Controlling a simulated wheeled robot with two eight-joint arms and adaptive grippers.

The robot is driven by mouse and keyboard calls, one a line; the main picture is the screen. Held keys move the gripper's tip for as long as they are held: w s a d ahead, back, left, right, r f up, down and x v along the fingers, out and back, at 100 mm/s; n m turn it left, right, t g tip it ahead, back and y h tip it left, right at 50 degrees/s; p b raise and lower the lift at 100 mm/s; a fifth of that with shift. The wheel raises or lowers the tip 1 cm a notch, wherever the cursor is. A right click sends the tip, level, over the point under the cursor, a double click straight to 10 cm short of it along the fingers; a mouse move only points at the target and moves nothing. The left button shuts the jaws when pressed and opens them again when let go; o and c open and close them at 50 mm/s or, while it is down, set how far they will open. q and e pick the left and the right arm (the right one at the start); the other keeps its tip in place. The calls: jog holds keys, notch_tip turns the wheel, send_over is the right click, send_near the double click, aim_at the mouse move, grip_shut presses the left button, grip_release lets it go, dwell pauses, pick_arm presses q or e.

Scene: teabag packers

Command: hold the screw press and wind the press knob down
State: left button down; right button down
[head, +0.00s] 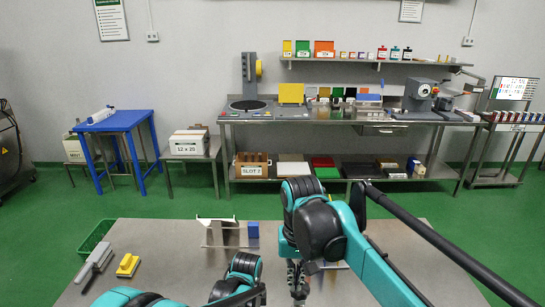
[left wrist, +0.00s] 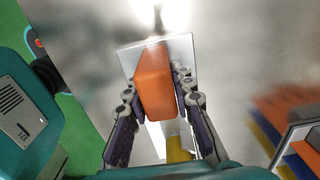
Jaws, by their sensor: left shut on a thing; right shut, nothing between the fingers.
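In the left wrist view my left gripper (left wrist: 157,92) has its two fingers on either side of an orange block (left wrist: 154,84), shut on it. The block seems to be part of the screw press; it lies in front of a pale plate (left wrist: 184,50). A dark stem shows in the glare above it, too blurred to name. In the head view my right gripper (head: 298,284) points down over the table, shut and empty. The press and its knob cannot be made out there; my arms cover that area. A yellow piece (left wrist: 180,147) shows below the block.
The steel table (head: 185,278) holds a green basket (head: 97,238), a grey tool (head: 95,262), a yellow block (head: 128,265), a white-edged stand (head: 217,222) and a blue block (head: 253,229). My right arm crosses the table's right side. A workbench (head: 330,113) stands at the back wall.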

pick_arm(q)
jog(key=c, duration=1.2)
grip_release()
notch_tip(320, 180, up, 11)
jog(key=shift+r, duration=0.3)
jog(key=shift+s+a+r, duration=0.15)
jog(key=shift+a+r, duration=0.05)
jog(key=shift+r, duration=0.15)
jog(key=s+a+r+n+t, duration=0.1)
jog(key=s+a+n+t, duration=0.2)
jog(key=s+a+n, duration=0.2)
jog(key=s+a+r+n+t, duration=0.2)
jog(key=s+a+n+t, duration=0.2)
jog(key=s+n, duration=0.5)
jog(key=a+n, duration=0.2)
jog(key=n, duration=0.2)
jog(key=shift+s, duration=0.2)
pick_arm(e)
jog(key=s+d+f+t, duration=0.7)
jog(key=s+d+f, duration=0.2)
jog(key=s+d, duration=0.2)
jog(key=shift+d, duration=0.7)
pick_arm(q)
jog(key=shift+r, duration=0.15)
